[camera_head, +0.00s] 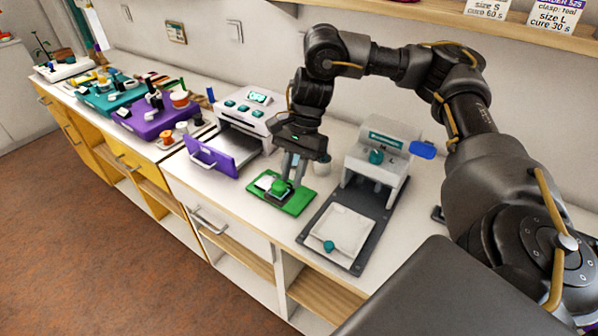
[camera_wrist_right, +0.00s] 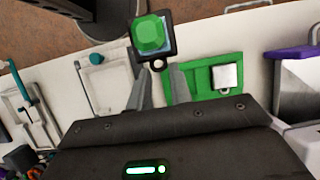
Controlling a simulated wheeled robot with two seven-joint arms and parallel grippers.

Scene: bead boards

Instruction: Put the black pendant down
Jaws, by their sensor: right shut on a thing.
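The black pendant (camera_wrist_right: 167,46) is a dark square with a green faceted stone on it and a small ring at its near edge. My right gripper (camera_wrist_right: 160,72) is shut on it at the ring end. In the head view the green stone of the black pendant (camera_head: 280,186) shows below my right gripper (camera_head: 290,178), over the green board (camera_head: 297,206). I cannot tell whether it touches the board. The board (camera_wrist_right: 180,91) also shows in the wrist view, with a pale square pendant (camera_wrist_right: 227,76) on it. My left gripper is out of view.
A white press (camera_head: 383,150) with a grey base and pale plate stands right of the green board. A white machine with an open purple door (camera_head: 210,157) stands left. Purple and teal boards with beads and spools lie farther left. A small white cup (camera_head: 322,166) is behind.

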